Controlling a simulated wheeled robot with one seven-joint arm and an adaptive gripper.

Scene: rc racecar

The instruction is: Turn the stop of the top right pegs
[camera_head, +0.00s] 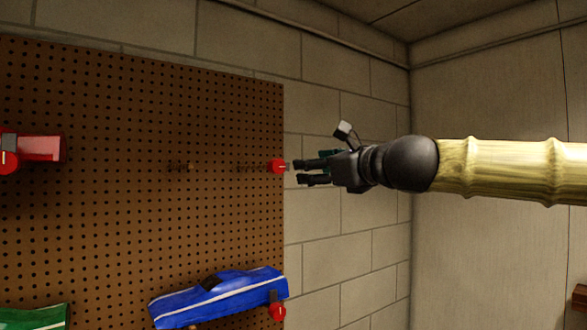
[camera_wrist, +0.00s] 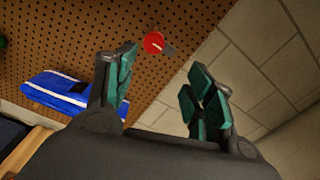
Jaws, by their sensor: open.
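The top right peg's stop (camera_head: 278,167) is a small red knob near the right edge of the brown pegboard (camera_head: 130,120). In the wrist view the red stop (camera_wrist: 154,43) shows beyond and between my fingers, with a grey tab at its side. My gripper (camera_head: 300,171) is open and empty, just right of the stop in the head view, its fingers pointing toward it. A small gap shows between fingertips and stop.
A blue car body (camera_head: 225,295) hangs low on the board, with another red stop (camera_head: 277,312) at its right end. A red car body (camera_head: 42,148) is at the far left and a green one (camera_head: 35,317) at the lower left. The block wall (camera_head: 345,250) right of the board is bare.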

